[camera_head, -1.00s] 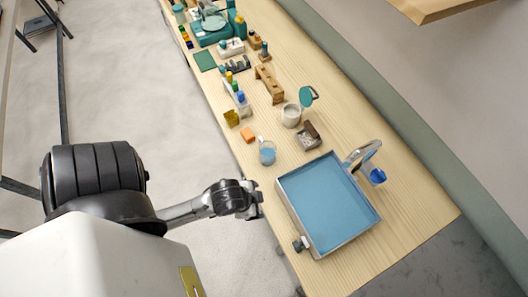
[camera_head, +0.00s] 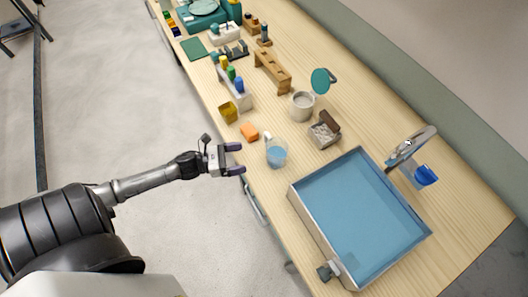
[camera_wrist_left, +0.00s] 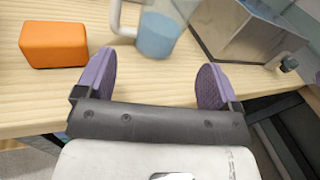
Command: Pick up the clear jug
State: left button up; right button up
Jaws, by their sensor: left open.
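The clear jug (camera_head: 277,153) stands upright near the front edge of the wooden table, with blue at its bottom and a pale handle on its far left side. In the left wrist view the jug (camera_wrist_left: 158,34) is ahead, just beyond the fingertips, and its top is cut off. My left gripper (camera_head: 238,158) is open and empty, at the table's edge to the left of the jug, with its two purple-padded fingers pointing at it. The gripper also shows in the left wrist view (camera_wrist_left: 155,72). It is not touching the jug. My right gripper is not in view.
An orange block (camera_head: 249,131) lies close behind the jug, left of the fingers in the wrist view (camera_wrist_left: 53,44). A grey mug (camera_head: 301,106) and small box (camera_head: 324,133) stand beyond the jug.

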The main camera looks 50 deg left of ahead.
aim_at(276, 138)
pick_arm(q)
jog(key=m, duration=0.1)
jog(key=f+m+h, duration=0.1)
jog(key=shift+a+m+h+b, duration=0.3)
jog(key=shift+m+b, duration=0.05)
jog(key=shift+m, duration=0.05)
jog(key=x, duration=0.6)
jog(key=shift+w+d, duration=0.2)
jog(key=shift+b+x, duration=0.45)
jog(key=shift+x, duration=2.65)
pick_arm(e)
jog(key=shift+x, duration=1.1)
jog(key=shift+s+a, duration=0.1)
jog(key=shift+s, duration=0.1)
pick_arm(q)
jog(key=c, duration=0.8)
jog(key=shift+s+r, duration=0.1)
jog(key=shift+r, duration=4.9)
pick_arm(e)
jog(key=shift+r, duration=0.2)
